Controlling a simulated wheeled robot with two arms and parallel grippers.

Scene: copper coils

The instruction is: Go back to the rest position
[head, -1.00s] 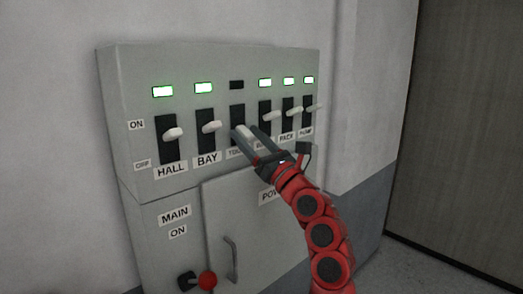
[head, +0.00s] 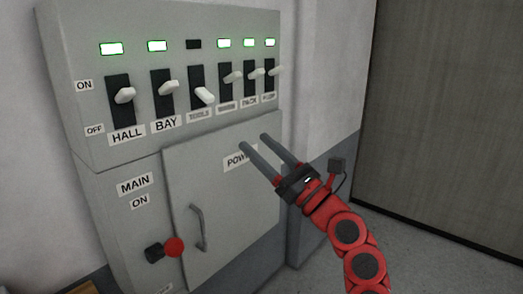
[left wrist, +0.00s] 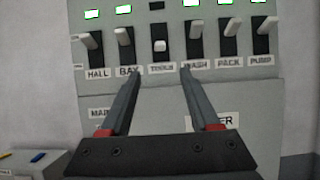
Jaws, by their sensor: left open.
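My left gripper (head: 254,143) is open and empty in the head view, in front of the cabinet door near the "POWER" label, below the switch row. Its two grey fingers also show in the left wrist view (left wrist: 161,72), apart, pointing at the panel under the TOOLS switch. The TOOLS switch (head: 204,96) is tilted down and its lamp (head: 194,44) is dark. The HALL (head: 125,95), BAY and other switches are up, with green lamps lit. No contact between gripper and switches shows. My right gripper is not in view.
The grey cabinet (head: 85,115) stands against the wall. Its door has a handle (head: 198,227), and a red knob (head: 174,247) sits to the left. A dark door panel (head: 440,130) is at the right. Open floor (head: 420,262) lies at lower right.

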